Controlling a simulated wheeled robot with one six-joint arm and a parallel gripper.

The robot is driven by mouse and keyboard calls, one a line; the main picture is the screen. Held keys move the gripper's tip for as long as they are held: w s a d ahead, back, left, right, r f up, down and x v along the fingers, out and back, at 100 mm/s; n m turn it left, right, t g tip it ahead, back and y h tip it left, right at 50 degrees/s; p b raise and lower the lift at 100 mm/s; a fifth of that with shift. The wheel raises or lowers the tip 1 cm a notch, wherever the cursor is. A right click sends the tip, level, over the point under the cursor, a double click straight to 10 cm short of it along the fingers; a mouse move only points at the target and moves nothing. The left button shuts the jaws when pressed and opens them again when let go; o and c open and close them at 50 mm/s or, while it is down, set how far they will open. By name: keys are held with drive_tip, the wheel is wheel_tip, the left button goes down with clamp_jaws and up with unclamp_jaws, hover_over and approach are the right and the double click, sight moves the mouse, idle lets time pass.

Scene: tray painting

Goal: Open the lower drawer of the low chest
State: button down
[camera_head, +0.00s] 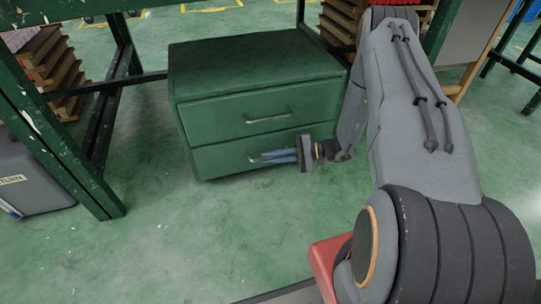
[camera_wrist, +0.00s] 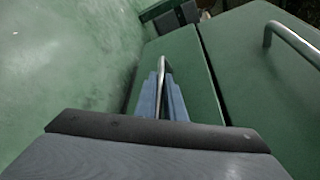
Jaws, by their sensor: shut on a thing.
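The low chest (camera_head: 250,62) is green, with two drawers, and stands on the floor under a bench. Its lower drawer (camera_head: 220,161) looks flush with the chest front, and so does the upper drawer (camera_head: 228,118). My gripper (camera_head: 262,157) is at the lower drawer's front, its blue fingers closed around the lower handle. In the wrist view the fingers (camera_wrist: 162,90) are on either side of the metal lower handle (camera_wrist: 163,66), which is partly hidden between them. The upper handle (camera_wrist: 290,42) is free, at the right of the wrist view.
Green bench legs (camera_head: 60,150) stand left of the chest, with a grey bin (camera_head: 35,180) beside them. Stacked brown crates (camera_head: 50,68) are behind at left. The green floor in front of the chest (camera_head: 160,240) is clear.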

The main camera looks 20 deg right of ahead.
drive_tip(key=s+p, duration=1.2)
drive_tip(key=s, duration=1.1)
drive_tip(key=shift+s, duration=0.2)
drive_tip(key=c, duration=1.8)
unclamp_jaws()
drive_tip(key=shift+c, duration=0.2)
drive_tip(key=p+v, duration=0.1)
drive_tip(key=v, duration=0.6)
drive_tip(key=shift+d+p, duration=0.35)
drive_tip(key=shift+p, duration=0.05)
drive_tip(key=shift+s+r, duration=0.1)
drive_tip(key=shift+s, duration=0.05)
